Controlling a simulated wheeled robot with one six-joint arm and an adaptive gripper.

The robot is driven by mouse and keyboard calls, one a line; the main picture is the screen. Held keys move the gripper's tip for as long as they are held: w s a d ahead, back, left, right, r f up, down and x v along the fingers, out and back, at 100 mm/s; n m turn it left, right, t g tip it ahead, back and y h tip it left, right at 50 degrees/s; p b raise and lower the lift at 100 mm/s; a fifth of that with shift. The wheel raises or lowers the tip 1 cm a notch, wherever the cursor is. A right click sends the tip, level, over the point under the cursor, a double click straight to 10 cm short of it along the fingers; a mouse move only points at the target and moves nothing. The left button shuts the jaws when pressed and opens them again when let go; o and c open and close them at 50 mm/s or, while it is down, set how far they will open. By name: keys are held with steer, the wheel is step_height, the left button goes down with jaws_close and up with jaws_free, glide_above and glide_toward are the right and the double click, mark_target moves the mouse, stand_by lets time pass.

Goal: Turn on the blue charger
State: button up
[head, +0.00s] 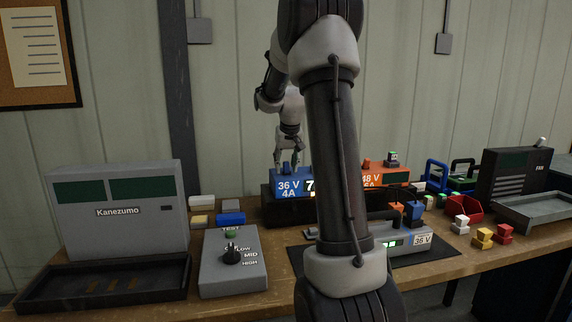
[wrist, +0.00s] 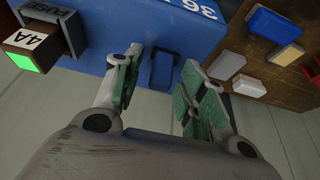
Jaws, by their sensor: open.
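The blue charger (head: 289,190), marked 36 V 4A, stands on a dark stand at the back of the bench, partly hidden by my arm. It also fills the upper part of the wrist view (wrist: 125,38). A dark blue rocker-like switch (wrist: 162,70) is on its surface. My gripper (head: 287,160) is open above the charger. In the wrist view its two green-padded fingers (wrist: 160,85) are on either side of the switch, with gaps visible. I cannot tell the switch's position. A 4A fuse block (wrist: 30,45) with a lit green face sits at the charger's edge.
An orange 48 V charger (head: 388,176) stands right of the blue one. A grey box with a knob (head: 233,262) and a Kanezumo case (head: 117,213) are left. A battery (head: 402,240) lies on a dark mat in front. Small coloured blocks crowd the right.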

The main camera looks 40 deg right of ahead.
jaws_close()
steer(key=shift+w+d, duration=0.1)
steer(key=shift+w+d+g+y, duration=0.1)
steer(key=shift+w+g+y, duration=0.2)
steer(key=shift+g, duration=0.5)
steer(key=shift+w+g+y, duration=0.1)
steer(key=shift+g+y, duration=0.3)
steer(key=shift+g, duration=0.4)
jaws_free()
